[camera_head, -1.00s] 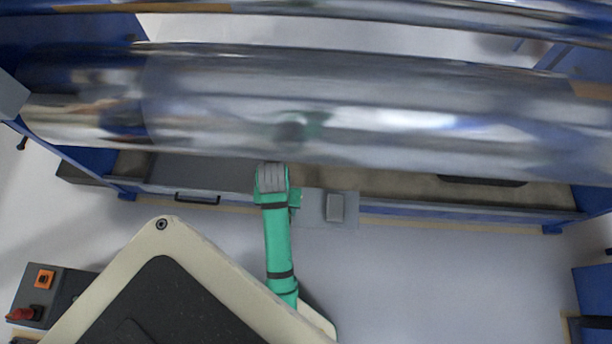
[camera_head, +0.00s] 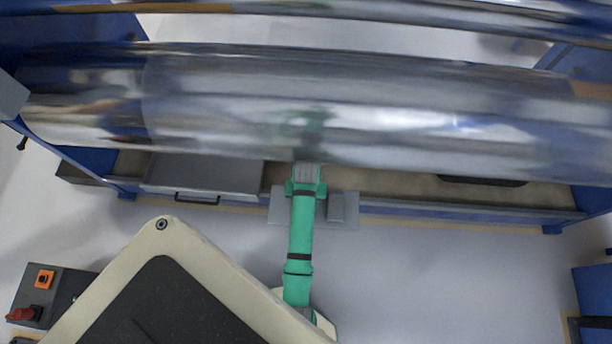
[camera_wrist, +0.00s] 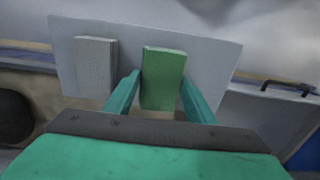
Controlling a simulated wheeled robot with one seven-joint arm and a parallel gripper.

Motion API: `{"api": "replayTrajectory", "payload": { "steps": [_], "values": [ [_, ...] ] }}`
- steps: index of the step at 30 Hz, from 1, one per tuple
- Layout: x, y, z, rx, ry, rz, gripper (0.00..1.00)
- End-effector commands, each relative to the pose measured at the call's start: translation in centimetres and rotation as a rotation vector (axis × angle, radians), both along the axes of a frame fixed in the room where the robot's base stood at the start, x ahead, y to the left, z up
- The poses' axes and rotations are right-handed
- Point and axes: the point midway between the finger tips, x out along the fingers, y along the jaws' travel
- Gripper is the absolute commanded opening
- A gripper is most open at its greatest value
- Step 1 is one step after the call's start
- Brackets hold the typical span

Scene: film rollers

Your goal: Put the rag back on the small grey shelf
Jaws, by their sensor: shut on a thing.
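The small grey shelf (camera_head: 348,221) sticks out from the front of the machine in the head view, partly hidden under my arm. In the wrist view it is the pale grey plate (camera_wrist: 215,60) beyond my fingers. My gripper (camera_wrist: 161,76) is shut on the rag (camera_wrist: 163,82), a green folded block between its two fingers. The rag appears in front of the shelf plate; I cannot tell whether it touches it. In the head view my arm reaches over the shelf's left part, and the fingers and rag are hidden.
A grey block (camera_head: 337,207) rests on the shelf, right of my arm; it shows left of the rag in the wrist view (camera_wrist: 96,66). A large shiny roller (camera_head: 400,115) spans above. A grey drawer unit with a black handle (camera_head: 197,199) is to the left.

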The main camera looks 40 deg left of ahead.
Motion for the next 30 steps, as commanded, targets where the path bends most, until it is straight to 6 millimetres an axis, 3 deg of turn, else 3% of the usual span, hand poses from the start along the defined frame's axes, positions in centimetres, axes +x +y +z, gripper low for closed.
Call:
{"api": "replayTrajectory", "payload": {
  "steps": [3,12,13,15,25,30],
  "values": [
    [-0.1,0.0,-1.6,-0.001,0.002,0.000,0.32],
    [-0.1,0.0,-1.8,-0.001,0.001,0.001,0.32],
    [-0.1,0.0,-1.8,-0.001,0.001,0.001,0.52],
    [-0.1,0.0,-1.8,0.000,0.000,0.001,0.69],
    [-0.1,0.0,-1.7,0.000,0.000,0.001,0.69],
    [0.0,0.1,0.0,0.002,-0.003,0.001,0.69]
  ]
}}
